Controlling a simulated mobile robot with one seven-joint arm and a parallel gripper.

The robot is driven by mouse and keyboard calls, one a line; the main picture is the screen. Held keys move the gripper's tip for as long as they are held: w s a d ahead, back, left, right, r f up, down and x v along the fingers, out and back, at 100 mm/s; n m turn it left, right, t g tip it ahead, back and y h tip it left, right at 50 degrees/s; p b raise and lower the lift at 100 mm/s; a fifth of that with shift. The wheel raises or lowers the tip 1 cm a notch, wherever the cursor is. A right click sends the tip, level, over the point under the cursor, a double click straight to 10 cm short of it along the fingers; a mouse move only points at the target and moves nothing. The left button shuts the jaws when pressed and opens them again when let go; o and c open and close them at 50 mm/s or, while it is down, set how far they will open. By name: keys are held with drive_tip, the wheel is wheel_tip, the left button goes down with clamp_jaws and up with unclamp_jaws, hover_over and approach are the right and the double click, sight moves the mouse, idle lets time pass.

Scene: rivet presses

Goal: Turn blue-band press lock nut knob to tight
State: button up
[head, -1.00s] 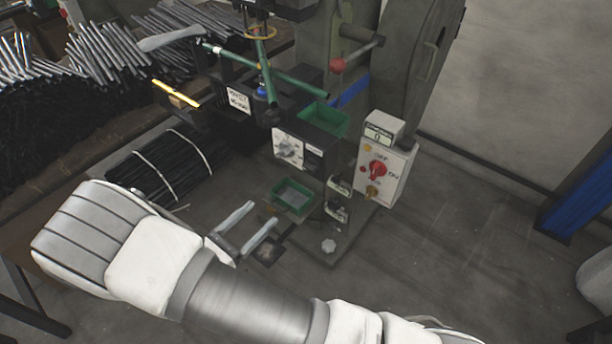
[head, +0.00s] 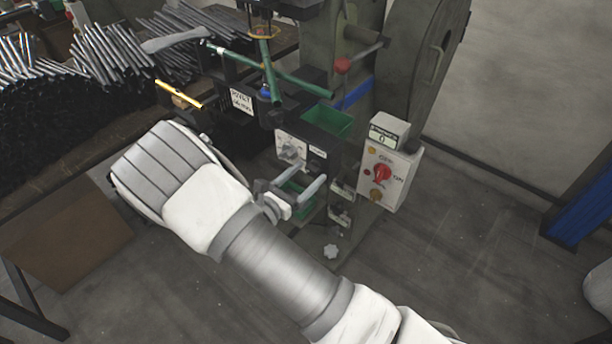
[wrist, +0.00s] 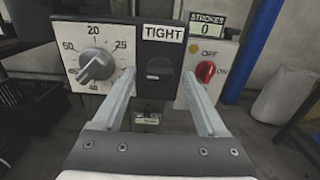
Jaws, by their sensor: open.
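The press has a blue band (head: 355,93) on its column. On its front is a dark box with a white dial plate (head: 291,148). In the wrist view a grey pointer knob (wrist: 97,65) sits on the plate, left of my fingers, among the printed numbers. Right of it a label reads TIGHT (wrist: 163,33), above a small dark knob or slot (wrist: 159,71) whose setting I cannot make out. My gripper (wrist: 158,75) is open and empty, its fingertips on either side of that dark part. The head view shows my gripper (head: 312,174) low in front of the box.
A white switch box (head: 388,178) with a red knob and a STROKES counter (head: 389,131) reading 0 stands just right. Green handle bars (head: 268,75) cross above.

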clamp_jaws()
idle(0.4)
drive_tip(key=shift+m, duration=0.3)
drive_tip(key=m+b, duration=0.2)
drive_tip(key=m, duration=0.2)
drive_tip(key=shift+f, duration=0.15)
drive_tip(key=m+b, duration=0.2)
drive_tip(key=m, duration=0.3)
drive_tip(key=m+b, duration=0.5)
drive_tip(key=m, duration=0.1)
drive_tip(key=shift+f, duration=0.1)
drive_tip(key=shift+m+b, duration=1.1)
drive_tip(key=shift+b, duration=0.05)
drive_tip(key=shift+r, duration=0.2)
